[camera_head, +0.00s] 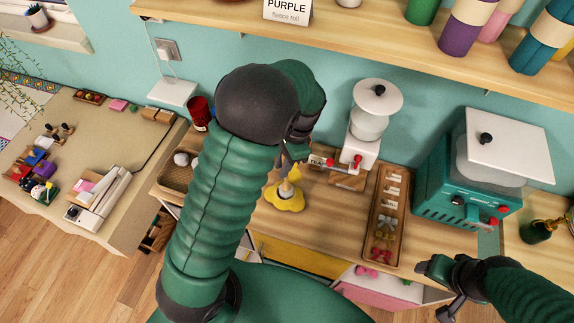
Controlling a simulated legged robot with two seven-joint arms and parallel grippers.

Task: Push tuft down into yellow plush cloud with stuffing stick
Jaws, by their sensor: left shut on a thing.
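The yellow plush cloud (283,203) sits on the wooden counter in the middle of the head view. A pale tuft (286,188) shows at its top. My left gripper (291,158) is just above the cloud, shut on a thin thing that points down at the tuft, which looks like the stuffing stick. Most of the stick is hidden by the gripper, and I cannot tell whether its tip touches the tuft. My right gripper (440,288) is at the lower right, in front of the counter, away from the cloud. Its jaw state is unclear.
A wooden tray (374,226) with bows lies right of the cloud. Behind stands a white dispenser (367,125), and a teal machine (465,180) is farther right. A wicker tray (175,177) is at left. A shelf (330,22) runs overhead.

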